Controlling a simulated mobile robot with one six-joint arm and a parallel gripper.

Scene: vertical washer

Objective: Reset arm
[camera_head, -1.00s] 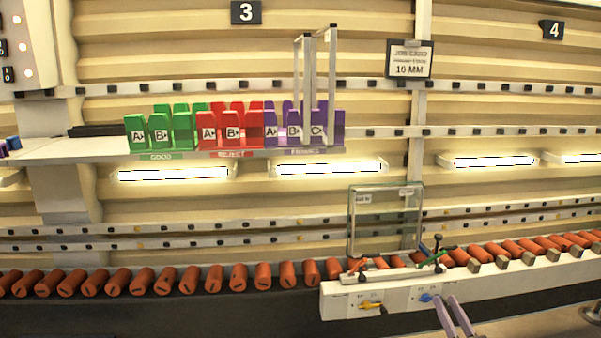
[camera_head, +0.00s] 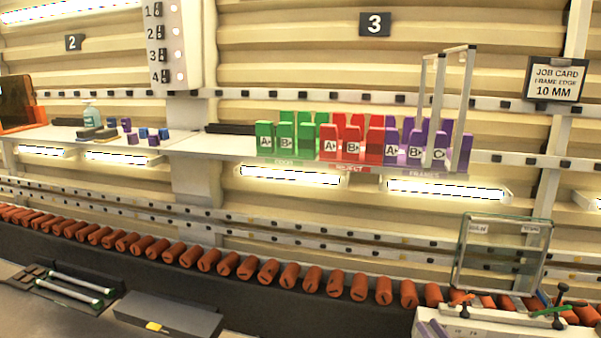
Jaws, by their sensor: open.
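The rest of my arm is out of view. The fingertips appear in front of a white fixture (camera_head: 480,326) on the roller line. A glass pane in a frame (camera_head: 502,254) stands upright at this fixture.
Orange rollers (camera_head: 228,264) run along the wall. A shelf (camera_head: 205,146) above holds green (camera_head: 285,140), red (camera_head: 352,140) and purple (camera_head: 415,145) racks. A dark grey box (camera_head: 168,315) and a black tray with light bars (camera_head: 75,285) lie at lower left.

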